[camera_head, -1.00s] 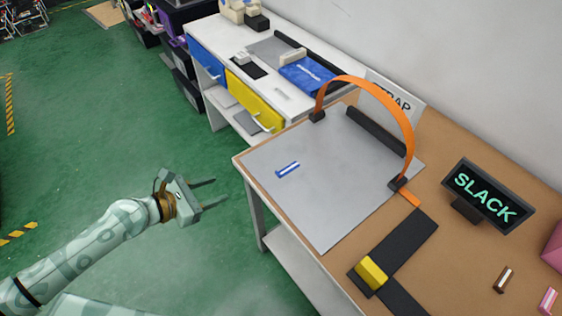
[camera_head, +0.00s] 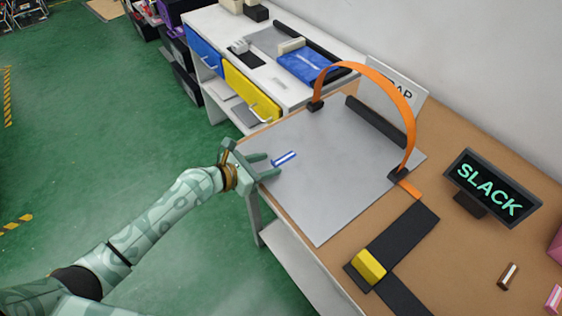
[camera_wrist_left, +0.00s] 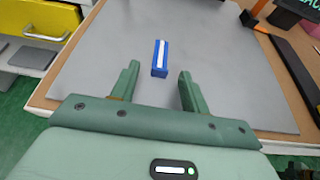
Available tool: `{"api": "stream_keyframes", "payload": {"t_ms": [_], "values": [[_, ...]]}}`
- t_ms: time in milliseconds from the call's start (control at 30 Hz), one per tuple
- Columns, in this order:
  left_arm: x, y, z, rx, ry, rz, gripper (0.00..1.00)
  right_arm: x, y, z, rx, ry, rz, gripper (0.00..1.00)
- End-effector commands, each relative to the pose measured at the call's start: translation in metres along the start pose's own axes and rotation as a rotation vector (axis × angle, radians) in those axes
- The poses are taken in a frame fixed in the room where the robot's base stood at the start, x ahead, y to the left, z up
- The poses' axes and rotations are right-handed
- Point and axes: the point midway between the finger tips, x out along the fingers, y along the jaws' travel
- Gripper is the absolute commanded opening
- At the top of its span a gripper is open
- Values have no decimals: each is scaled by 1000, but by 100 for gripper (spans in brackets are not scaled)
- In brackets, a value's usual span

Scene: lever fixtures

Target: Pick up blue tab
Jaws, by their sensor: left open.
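The blue tab (camera_head: 284,159), a small blue bar with a white stripe, lies on the grey mat (camera_head: 330,200) near its left edge. My left gripper (camera_head: 272,166) is open and empty, its fingers pointing toward the tab just short of it. In the left wrist view the tab (camera_wrist_left: 160,58) lies ahead of and between the two spread fingers of the gripper (camera_wrist_left: 158,84). The fingers do not appear to touch it. My right gripper is not in view.
An orange strap (camera_head: 385,88) arches over the back of the mat. A yellow block (camera_head: 369,266) sits on a black strip at the front. A sign reading SLACK (camera_head: 487,188) stands at the right. A white cabinet (camera_head: 222,40) with blue and yellow drawers stands behind.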

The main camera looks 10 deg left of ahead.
Motion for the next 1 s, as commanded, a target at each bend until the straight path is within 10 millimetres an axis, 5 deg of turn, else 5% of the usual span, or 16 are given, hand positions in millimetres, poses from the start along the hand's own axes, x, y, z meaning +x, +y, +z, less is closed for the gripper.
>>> {"api": "stream_keyframes", "payload": {"t_ms": [300, 467, 833, 1000], "values": [[7, 0, 1, 1, 0, 1, 43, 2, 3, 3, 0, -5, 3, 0], [7, 0, 0, 1, 0, 1, 0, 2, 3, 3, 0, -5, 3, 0], [6, 0, 3, 2, 0, 1, 0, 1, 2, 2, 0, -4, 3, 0], [-6, 0, 31, 5, -4, 2, 0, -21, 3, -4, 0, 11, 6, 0]]}}
